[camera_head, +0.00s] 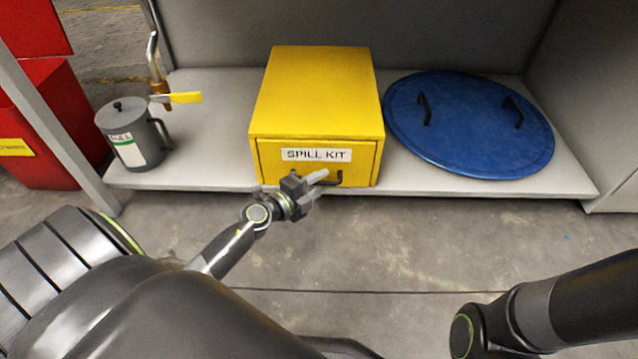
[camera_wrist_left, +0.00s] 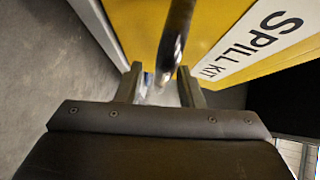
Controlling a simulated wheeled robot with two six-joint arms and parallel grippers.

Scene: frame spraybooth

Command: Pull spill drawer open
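The yellow spill kit box (camera_head: 315,90) stands on the grey shelf, with its drawer front (camera_head: 268,165) facing me and looking closed. A dark bar handle (camera_head: 338,180) sits low on the front, under the SPILL KIT label (camera_head: 316,155); the gripper partly hides it. My left gripper (camera_head: 318,182) is at the handle. In the left wrist view the handle (camera_wrist_left: 176,35) runs down toward the gap between the open fingers (camera_wrist_left: 162,85); I see no finger closed on it. My right arm shows at the lower right, but its gripper is out of view.
A blue round lid (camera_head: 468,125) with two handles lies right of the box on the shelf (camera_head: 215,150). The floor (camera_head: 400,245) before the shelf is clear.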

